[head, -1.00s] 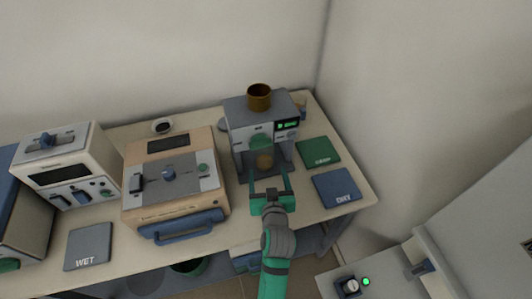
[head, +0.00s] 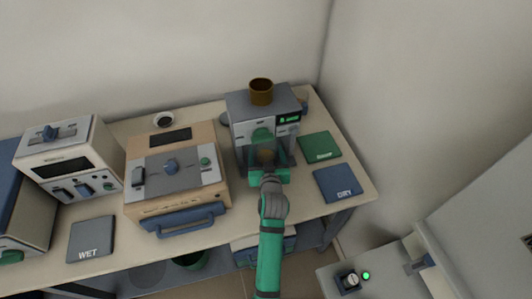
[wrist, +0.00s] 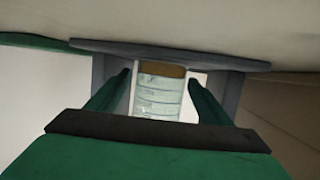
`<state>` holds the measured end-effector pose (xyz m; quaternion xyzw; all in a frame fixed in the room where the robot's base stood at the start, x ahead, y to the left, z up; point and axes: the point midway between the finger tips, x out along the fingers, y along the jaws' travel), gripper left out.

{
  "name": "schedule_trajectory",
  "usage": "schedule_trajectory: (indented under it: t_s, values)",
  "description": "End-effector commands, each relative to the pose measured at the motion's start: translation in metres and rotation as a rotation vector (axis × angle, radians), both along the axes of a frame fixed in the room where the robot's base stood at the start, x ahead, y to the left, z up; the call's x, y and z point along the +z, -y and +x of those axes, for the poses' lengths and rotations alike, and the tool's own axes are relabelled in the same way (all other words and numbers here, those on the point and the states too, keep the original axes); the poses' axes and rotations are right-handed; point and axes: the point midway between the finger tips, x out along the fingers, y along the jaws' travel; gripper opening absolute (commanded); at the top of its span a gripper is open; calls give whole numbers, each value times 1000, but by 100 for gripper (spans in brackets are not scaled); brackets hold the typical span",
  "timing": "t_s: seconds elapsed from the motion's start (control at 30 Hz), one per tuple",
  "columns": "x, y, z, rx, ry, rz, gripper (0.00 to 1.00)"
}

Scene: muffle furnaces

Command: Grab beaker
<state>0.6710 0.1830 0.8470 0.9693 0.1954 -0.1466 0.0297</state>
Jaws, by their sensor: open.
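The beaker (wrist: 158,95) shows in the wrist view as a clear, ringed vessel with a brown band at its top end. It stands between the two open fingers of my gripper (wrist: 160,90), and a gap shows on each side of it. In the head view my gripper (head: 268,160) reaches into the front opening of the grey machine (head: 240,128). There the beaker is mostly hidden by the gripper, with only a brownish patch (head: 266,154) visible.
A brown cup (head: 261,93) sits on top of the machine. A green mat (head: 320,146) and a blue DRY mat (head: 338,183) lie to its right. A beige furnace (head: 175,180) with a blue handle stands close on the left. A grey WET mat (head: 91,239) lies farther left.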

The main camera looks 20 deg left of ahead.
Motion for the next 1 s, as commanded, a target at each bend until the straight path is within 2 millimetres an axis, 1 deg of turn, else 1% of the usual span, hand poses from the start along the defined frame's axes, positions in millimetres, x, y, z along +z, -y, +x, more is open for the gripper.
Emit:
schedule_trajectory:
  t_s: [0.1, 0.13, 0.17, 0.2, 0.27, 0.3, 0.37, 0.4, 0.6, 0.73, 0.87, 1.0]
  values:
    - [0, 0, 0, 0, 0, 0, 73]
    - [0, 0, 0, 0, 0, 0, 69]
    - [0, 0, 0, 0, 0, 0, 61]
    - [0, 0, 0, 0, 0, 0, 52]
    - [0, 0, 0, 0, 0, 0, 38]
    - [0, 0, 0, 0, 0, 0, 28]
    - [1, 0, 0, 0, 1, 0, 28]
    - [1, 0, 0, 0, 1, 0, 24]
    - [1, 0, 0, 0, 1, 0, 24]
    - [6, 0, 0, 0, 3, 1, 24]
    - [16, 0, 0, 0, 3, 1, 24]
    - [33, 0, 0, -1, 5, 1, 24]
